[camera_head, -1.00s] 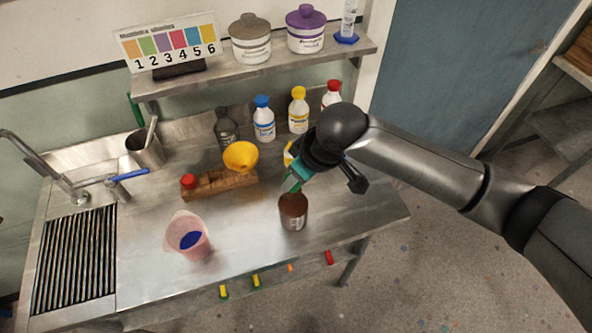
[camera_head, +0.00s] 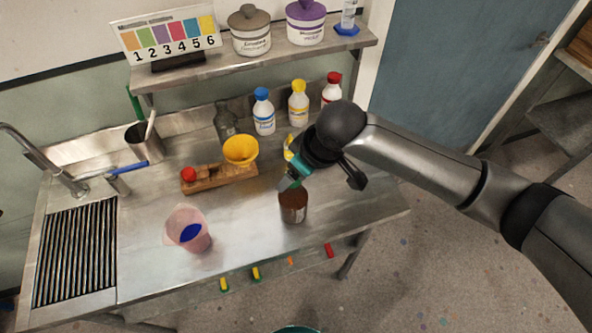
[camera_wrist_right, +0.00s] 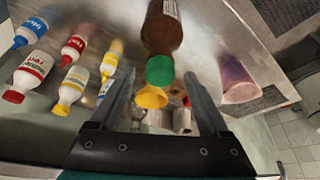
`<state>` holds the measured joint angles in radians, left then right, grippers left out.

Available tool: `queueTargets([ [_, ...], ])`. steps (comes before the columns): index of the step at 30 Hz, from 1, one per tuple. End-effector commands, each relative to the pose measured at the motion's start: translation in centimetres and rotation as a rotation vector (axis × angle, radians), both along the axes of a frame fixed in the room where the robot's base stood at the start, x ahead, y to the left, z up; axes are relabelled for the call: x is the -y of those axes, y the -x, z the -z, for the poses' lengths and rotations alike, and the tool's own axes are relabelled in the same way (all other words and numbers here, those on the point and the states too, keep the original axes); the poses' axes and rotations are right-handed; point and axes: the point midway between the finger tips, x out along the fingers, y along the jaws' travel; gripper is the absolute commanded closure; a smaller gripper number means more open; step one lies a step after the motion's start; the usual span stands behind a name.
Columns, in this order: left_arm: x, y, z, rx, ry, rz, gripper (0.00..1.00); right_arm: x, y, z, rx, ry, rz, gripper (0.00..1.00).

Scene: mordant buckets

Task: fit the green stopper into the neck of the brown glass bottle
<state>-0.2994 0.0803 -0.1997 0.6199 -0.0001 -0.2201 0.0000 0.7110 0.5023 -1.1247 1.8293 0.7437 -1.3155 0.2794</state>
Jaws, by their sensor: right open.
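The brown glass bottle (camera_head: 293,208) stands upright near the front right of the steel bench. In the right wrist view the bottle (camera_wrist_right: 162,35) has its neck end toward me, and the green stopper (camera_wrist_right: 160,70) covers that end. How deep the stopper sits cannot be told. My right gripper (camera_head: 289,184) is just above the bottle in the head view. In the wrist view its fingers (camera_wrist_right: 158,82) are spread, one on each side of the stopper line, with gaps on both sides. My left gripper is out of view.
A pink beaker (camera_head: 188,231) with blue inside stands left of the bottle. Behind are a wooden block (camera_head: 215,178), a yellow funnel (camera_head: 240,150) and several capped bottles, including a blue-capped one (camera_head: 264,115). The shelf (camera_head: 260,68) overhangs the back. The bench front between beaker and bottle is clear.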

Motion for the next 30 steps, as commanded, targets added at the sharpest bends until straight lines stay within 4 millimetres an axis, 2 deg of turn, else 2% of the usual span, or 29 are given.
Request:
queueTargets([
  [7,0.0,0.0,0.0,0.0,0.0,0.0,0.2,0.0,0.0,-0.1,0.0,0.0,0.0,0.21],
  [11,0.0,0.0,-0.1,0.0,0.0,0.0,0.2,0.3,0.2,-1.1,0.003,-0.002,0.0,0.21],
  [14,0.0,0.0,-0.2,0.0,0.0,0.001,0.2,0.7,0.6,-2.5,0.004,-0.002,-0.001,0.21],
  [24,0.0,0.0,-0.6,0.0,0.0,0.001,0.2,3.0,2.6,-9.7,0.006,0.0,-0.002,0.21],
  [30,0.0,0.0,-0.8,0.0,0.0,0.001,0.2,3.9,3.5,-12.8,0.003,0.0,0.0,0.21],
])
